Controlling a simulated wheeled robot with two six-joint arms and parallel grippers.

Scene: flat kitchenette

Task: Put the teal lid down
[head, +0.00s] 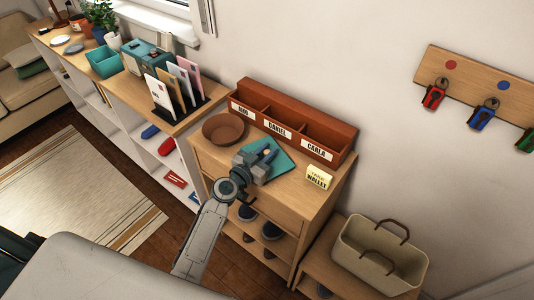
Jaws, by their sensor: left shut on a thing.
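The teal lid (283,166) is a flat teal panel over the top of the wooden cabinet (225,153). It lies between the brown bowl and the small yellow note block. My left gripper (263,156) reaches in from below and is shut on the lid, covering part of it. I cannot tell whether the lid touches the cabinet top. My right gripper is not in view.
A brown bowl (223,128) stands left of the lid. A labelled red-brown organizer (292,126) stands behind it. A yellow note block (319,178) is at the right.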

